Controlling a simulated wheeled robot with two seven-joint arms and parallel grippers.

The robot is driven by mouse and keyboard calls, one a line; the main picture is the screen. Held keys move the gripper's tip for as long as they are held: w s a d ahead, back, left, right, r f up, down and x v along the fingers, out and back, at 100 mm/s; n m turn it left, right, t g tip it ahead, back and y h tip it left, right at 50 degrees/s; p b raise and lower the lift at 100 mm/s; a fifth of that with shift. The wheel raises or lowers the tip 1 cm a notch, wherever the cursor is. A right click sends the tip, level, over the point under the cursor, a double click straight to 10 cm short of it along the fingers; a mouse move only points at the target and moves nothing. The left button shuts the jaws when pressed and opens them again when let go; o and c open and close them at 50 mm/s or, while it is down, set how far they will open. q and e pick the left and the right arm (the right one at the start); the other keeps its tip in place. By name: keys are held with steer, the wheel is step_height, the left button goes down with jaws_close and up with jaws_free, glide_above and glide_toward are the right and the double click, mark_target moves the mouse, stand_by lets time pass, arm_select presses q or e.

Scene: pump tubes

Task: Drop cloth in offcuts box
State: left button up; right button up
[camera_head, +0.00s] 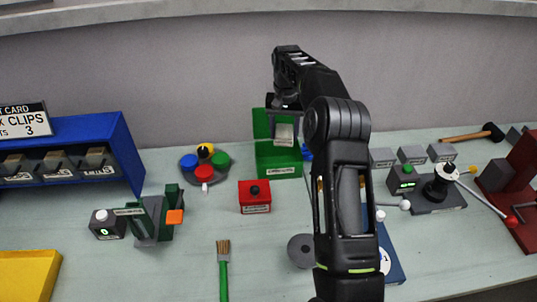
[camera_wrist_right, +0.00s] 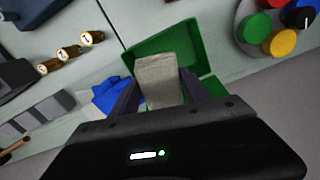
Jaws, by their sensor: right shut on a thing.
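A pale grey-beige cloth (camera_wrist_right: 158,75) is between the two dark fingers of my right gripper (camera_wrist_right: 158,92), which is shut on it. In the head view the cloth (camera_head: 284,134) hangs just above the green box (camera_head: 278,165), in front of its raised lid (camera_head: 261,123). The box carries a white label too small to read. In the right wrist view the green box (camera_wrist_right: 205,88) lies behind and below the cloth, and the fingers hide part of its opening. My left gripper is not in view.
A blue crumpled thing (camera_wrist_right: 112,95) lies beside the green box. A red box (camera_head: 254,203) with a black knob stands nearby, and a round tray (camera_head: 220,160) with coloured caps is to its left. A brush (camera_head: 223,270) lies in front. Table is clear around the brush.

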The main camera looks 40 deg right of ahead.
steer(key=shift+s+r, duration=0.2)
steer(key=shift+s, duration=0.15)
steer(key=shift+w+f, duration=0.15)
steer(key=shift+f, duration=0.2)
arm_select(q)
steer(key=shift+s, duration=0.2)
arm_select(e)
steer(key=shift+f, duration=2.75)
steer(key=o, duration=1.4)
steer(key=shift+r, duration=0.1)
